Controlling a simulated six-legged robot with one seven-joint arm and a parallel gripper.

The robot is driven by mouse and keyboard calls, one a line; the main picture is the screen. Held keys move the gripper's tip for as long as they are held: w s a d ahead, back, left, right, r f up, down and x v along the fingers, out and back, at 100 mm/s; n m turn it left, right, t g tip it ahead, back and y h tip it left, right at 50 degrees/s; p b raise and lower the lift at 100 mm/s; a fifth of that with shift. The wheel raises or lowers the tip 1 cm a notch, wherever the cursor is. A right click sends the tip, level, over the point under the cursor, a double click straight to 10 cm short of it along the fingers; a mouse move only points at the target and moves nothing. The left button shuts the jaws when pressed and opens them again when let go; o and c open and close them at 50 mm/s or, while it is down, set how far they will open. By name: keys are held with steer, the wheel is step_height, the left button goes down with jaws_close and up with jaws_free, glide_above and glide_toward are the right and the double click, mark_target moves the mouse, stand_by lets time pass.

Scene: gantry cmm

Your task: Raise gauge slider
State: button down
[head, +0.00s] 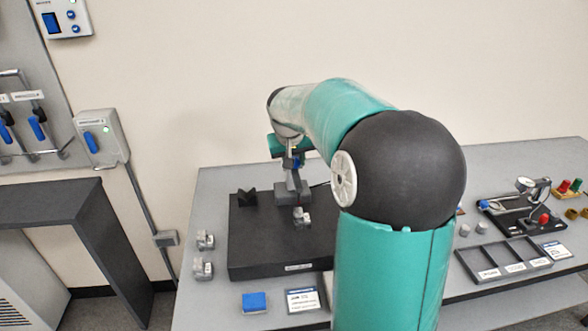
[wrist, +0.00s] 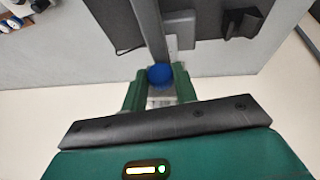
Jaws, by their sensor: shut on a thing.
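The height gauge (head: 293,190) stands on the dark surface plate (head: 262,250), its grey base on the plate and its column partly hidden by my arm. In the wrist view the gauge's column (wrist: 148,25) runs away from me toward its base. My gripper (wrist: 160,90) has its green fingers on both sides of the slider's blue round knob (wrist: 160,75) and is shut on it. In the head view my gripper (head: 287,152) is at the upper part of the gauge; most of the slider is hidden there.
A black block (head: 246,197) and a small metal block (head: 301,216) lie on the plate near the gauge. A blue box (head: 254,302) is in front. A grey tray (head: 503,261) and a dial fixture (head: 518,208) stand at right. The wall is behind.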

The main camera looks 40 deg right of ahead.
step_height(320, 180, up, 8)
steer(key=shift+r, duration=0.1)
steer(key=c, duration=1.1)
jaws_free()
step_height(320, 180, up, 13)
glide_above(294, 170)
steer(key=s+a, duration=0.4)
steer(key=shift+f, duration=0.2)
steer(key=shift+a, duration=0.1)
